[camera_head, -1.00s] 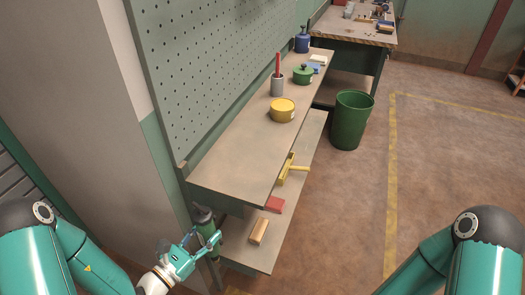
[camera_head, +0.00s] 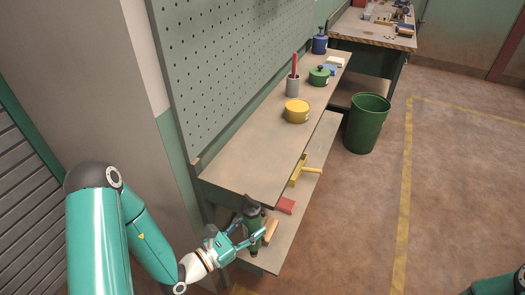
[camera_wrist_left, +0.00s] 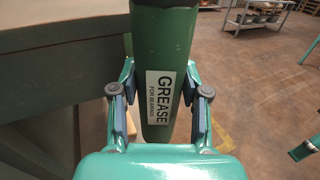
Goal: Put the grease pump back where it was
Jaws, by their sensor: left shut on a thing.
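The grease pump (camera_head: 252,212) is a green cylinder with a dark top. It stands roughly upright at the near end of the bench's lower shelf (camera_head: 295,225). My left gripper (camera_head: 251,236) is shut on it. In the left wrist view the pump (camera_wrist_left: 165,45) sits between the two finger pads of the gripper (camera_wrist_left: 160,105), its white GREASE label facing me.
The lower shelf also holds a wooden block (camera_head: 270,229), a red item (camera_head: 286,205) and a yellow tool (camera_head: 305,172). The upper shelf (camera_head: 240,170) is clear at its near end, with a yellow tin (camera_head: 297,111) further back. A green bin (camera_head: 367,122) stands beyond.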

